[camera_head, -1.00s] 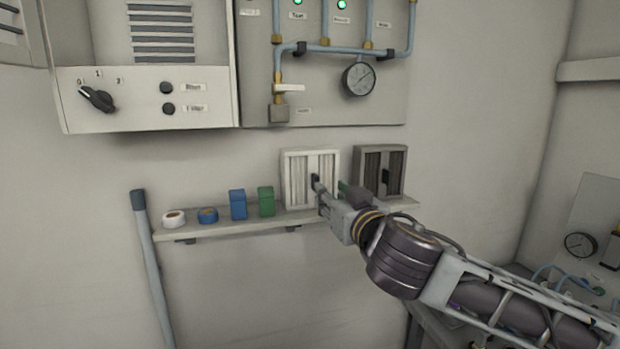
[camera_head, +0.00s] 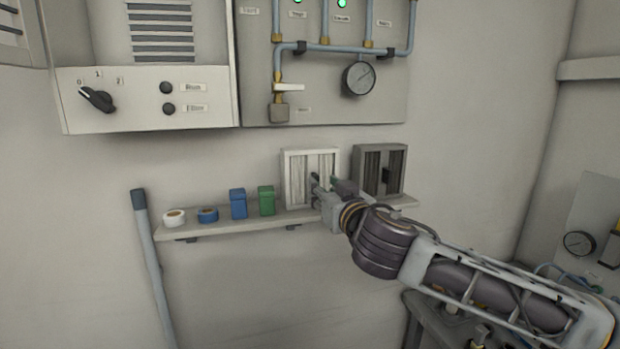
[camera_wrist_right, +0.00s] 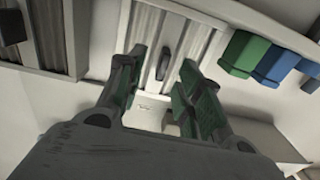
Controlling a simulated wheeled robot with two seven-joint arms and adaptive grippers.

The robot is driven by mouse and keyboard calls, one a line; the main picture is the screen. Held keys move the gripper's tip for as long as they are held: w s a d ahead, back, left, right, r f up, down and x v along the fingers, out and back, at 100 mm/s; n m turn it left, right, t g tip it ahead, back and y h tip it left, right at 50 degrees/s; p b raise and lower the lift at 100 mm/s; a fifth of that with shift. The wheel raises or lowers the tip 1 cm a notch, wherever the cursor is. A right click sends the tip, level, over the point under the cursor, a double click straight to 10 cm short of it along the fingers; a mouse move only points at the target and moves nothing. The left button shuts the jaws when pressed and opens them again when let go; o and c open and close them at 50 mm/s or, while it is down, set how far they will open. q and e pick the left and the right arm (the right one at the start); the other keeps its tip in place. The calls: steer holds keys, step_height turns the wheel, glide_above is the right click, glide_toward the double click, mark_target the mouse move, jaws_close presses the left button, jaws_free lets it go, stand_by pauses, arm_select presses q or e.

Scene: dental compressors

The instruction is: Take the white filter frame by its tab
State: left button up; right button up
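The white filter frame (camera_head: 296,184) stands upright on a wall shelf, with pleated panels inside. Its dark tab shows in the right wrist view (camera_wrist_right: 164,64), at the middle of the frame. My right gripper (camera_head: 322,186) is in front of the frame, covering its lower right part and the tab in the head view. In the right wrist view the gripper's green-padded fingers (camera_wrist_right: 160,82) are apart, one to each side of the tab and short of it, with nothing between them. My left gripper is not in view.
A grey filter frame (camera_head: 398,170) with dark pleats stands to the right on the shelf (camera_head: 235,226). Left of the white frame are a green box (camera_head: 266,201), a blue box (camera_head: 238,204), a blue roll (camera_head: 208,215) and a white roll (camera_head: 174,218). Pipes and a gauge (camera_head: 359,78) are above.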

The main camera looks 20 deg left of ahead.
steer(key=x, duration=0.3)
steer(key=shift+s+a+p, duration=0.1)
steer(key=shift+a+p, duration=0.05)
steer(key=shift+p, duration=0.25)
steer(key=shift+w+a+f, duration=0.1)
steer(key=shift+w+a, duration=0.3)
steer(key=shift+w, duration=0.05)
steer(key=shift+w+a, duration=0.15)
steer(key=shift+w, duration=0.1)
steer(key=shift+c, duration=0.3)
steer(key=c, duration=0.5)
steer(key=shift+c, duration=1.1)
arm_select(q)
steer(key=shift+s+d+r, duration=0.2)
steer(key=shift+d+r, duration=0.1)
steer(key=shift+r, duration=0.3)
arm_select(e)
jaws_close()
